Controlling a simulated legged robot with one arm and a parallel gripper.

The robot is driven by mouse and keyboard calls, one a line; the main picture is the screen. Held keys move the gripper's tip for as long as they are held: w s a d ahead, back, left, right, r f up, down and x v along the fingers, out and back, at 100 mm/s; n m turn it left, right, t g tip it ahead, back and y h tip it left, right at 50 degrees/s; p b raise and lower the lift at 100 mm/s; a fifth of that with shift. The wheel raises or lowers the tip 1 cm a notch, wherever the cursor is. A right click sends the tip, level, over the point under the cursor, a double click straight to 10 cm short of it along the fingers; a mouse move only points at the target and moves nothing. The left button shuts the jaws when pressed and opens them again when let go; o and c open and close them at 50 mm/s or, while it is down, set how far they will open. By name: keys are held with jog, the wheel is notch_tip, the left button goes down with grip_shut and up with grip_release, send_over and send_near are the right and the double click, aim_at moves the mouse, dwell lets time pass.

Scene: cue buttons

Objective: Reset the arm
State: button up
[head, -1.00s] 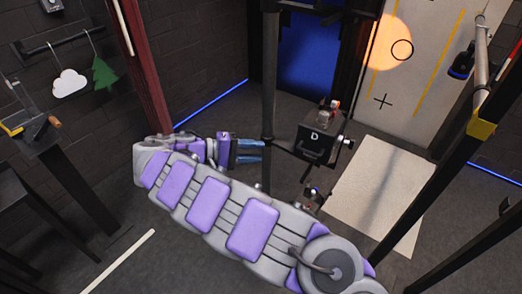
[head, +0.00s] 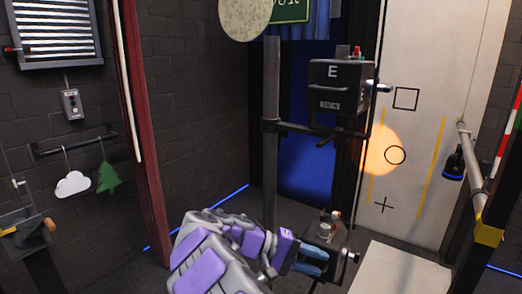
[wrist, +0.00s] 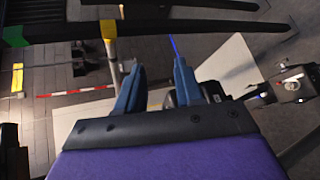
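My gripper (head: 312,262) is in the lower middle of the head view, at the end of my purple and grey arm. Its two blue fingers also show in the wrist view (wrist: 165,90), spread apart with nothing held between them. In the head view the fingers are just left of a dark box with a red-topped button (head: 330,222) on the post. A second dark box marked E (head: 342,90) is mounted higher on the same post, with a red button on top. In the wrist view, a dark box with a small knob (wrist: 292,84) lies to the right of the fingers.
A grey vertical post (head: 271,150) stands close to my arm. A dark red post (head: 146,150) stands to the left. A pale panel (head: 400,272) lies on the floor at right. A grey rail with a yellow band (head: 488,235) bounds the right side.

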jog(key=s+d+m+g+y, duration=0.1)
jog(key=s+d+y, duration=0.2)
jog(key=s+d, duration=0.35)
jog(key=s+d+m+g+y, duration=0.2)
jog(key=s+d+y, duration=0.15)
jog(key=s, duration=0.55)
jog(key=s+a+f+t+y+b, duration=0.1)
jog(key=s+a+f+y, duration=0.2)
jog(key=s, duration=0.6)
jog(key=s+a+f+t+y+b, duration=0.1)
jog(key=s+a+f+y, duration=0.3)
jog(key=s, duration=0.5)
jog(key=shift+s+a+f+n, duration=0.4)
jog(key=shift+a+f, duration=0.2)
